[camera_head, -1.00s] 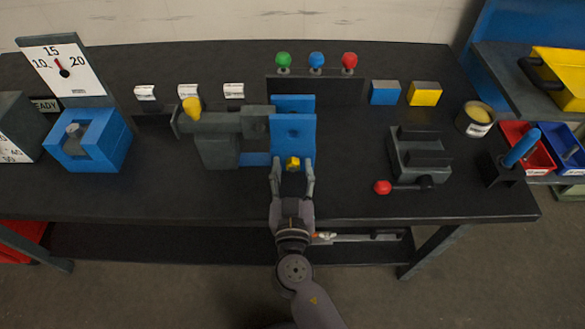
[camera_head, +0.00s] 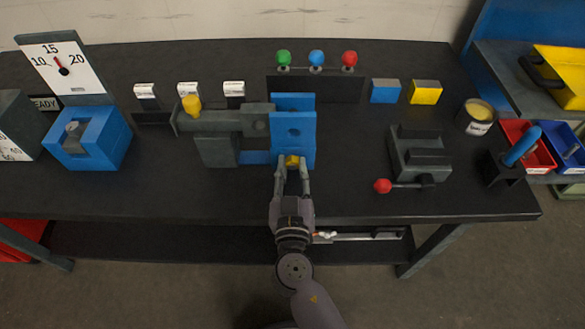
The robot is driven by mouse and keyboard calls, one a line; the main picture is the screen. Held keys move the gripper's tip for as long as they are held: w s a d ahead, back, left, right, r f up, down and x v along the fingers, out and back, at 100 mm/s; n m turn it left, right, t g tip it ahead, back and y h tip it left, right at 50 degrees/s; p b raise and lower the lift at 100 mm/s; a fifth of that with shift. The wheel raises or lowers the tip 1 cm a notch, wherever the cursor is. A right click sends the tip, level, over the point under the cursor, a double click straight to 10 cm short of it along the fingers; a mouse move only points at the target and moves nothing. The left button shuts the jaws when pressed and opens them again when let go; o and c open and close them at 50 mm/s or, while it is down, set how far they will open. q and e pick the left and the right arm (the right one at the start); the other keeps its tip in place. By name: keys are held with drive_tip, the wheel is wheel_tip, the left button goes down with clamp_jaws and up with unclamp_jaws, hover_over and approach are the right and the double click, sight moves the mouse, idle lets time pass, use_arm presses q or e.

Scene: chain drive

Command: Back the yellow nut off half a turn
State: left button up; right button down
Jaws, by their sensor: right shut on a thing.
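The yellow nut (camera_head: 292,161) sits low on the front of the blue upright plate (camera_head: 293,140), in the middle of the bench. My right gripper (camera_head: 292,167) reaches up from the bottom of the picture and is shut on the yellow nut, one finger at each side of it. The nut is partly hidden between the fingers. A grey motor-like body (camera_head: 222,120) with a yellow knob (camera_head: 192,105) stands directly left of the plate. My left gripper is out of the picture.
A grey vise-like block (camera_head: 419,158) with a red-knobbed handle (camera_head: 382,186) stands to the right. A blue block with a cavity (camera_head: 91,140) and a dial (camera_head: 64,68) are at the left. Green, blue and red knobs (camera_head: 316,60) stand behind. The bench front (camera_head: 180,200) is clear.

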drive_tip(key=n+b, duration=0.1)
drive_tip(key=n, duration=0.1)
drive_tip(key=shift+a+f+n+b, duration=0.1)
drive_tip(key=shift+f+n+b, duration=0.05)
drive_tip(key=shift+n+b, duration=0.25)
drive_tip(key=shift+n, duration=1.3)
drive_tip(key=c, duration=1.3)
unclamp_jaws()
drive_tip(key=shift+s, duration=0.1)
drive_tip(key=shift+s, duration=0.25)
drive_tip(key=s, duration=1.1)
drive_tip(key=shift+s, duration=0.2)
